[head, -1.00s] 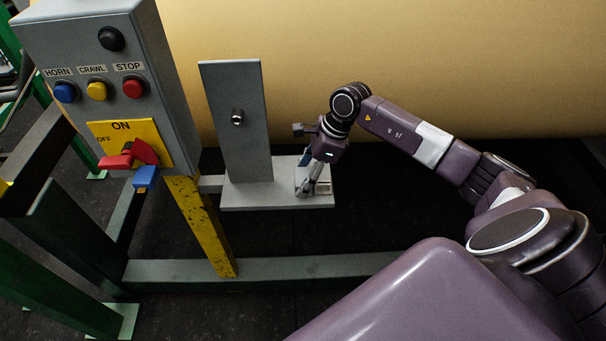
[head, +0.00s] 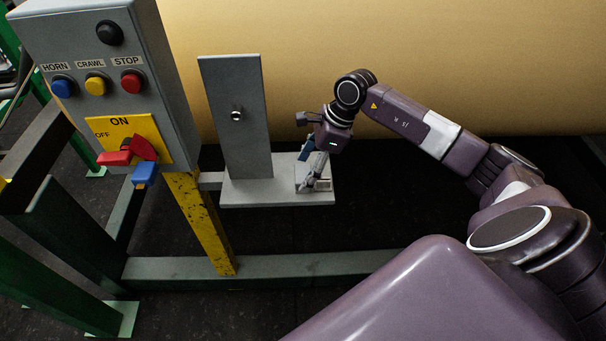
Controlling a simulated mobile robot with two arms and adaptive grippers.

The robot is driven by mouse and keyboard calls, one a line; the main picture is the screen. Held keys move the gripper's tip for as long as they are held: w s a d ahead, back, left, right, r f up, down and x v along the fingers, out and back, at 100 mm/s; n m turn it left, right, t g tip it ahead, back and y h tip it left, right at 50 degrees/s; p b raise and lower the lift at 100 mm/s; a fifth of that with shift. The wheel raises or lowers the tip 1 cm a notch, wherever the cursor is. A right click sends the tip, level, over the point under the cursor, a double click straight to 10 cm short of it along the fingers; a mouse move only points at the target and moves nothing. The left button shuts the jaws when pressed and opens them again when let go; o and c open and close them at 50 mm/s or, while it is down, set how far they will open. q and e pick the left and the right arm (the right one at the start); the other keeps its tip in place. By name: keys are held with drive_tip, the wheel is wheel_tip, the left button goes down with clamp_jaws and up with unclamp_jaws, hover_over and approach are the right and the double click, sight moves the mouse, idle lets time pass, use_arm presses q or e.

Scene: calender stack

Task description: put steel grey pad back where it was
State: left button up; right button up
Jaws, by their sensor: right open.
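A small light grey square piece, which looks like the steel grey pad (head: 323,185), lies at the right end of a grey shelf plate (head: 262,193). My right gripper (head: 309,181) points down over this piece, with its fingers open. The fingers cover part of the piece, and I cannot tell whether they touch it. My left gripper is out of view.
A grey upright plate with a metal knob (head: 236,114) stands on the shelf's left part. Left of it is a control box (head: 112,60) with buttons and a red switch handle, on a yellow post (head: 200,225). A large tan roll (head: 400,50) fills the back.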

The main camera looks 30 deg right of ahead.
drive_tip(key=b+v, duration=0.2)
drive_tip(key=v, duration=0.8)
drive_tip(key=shift+b, duration=0.35)
drive_tip(key=shift+s, duration=0.1)
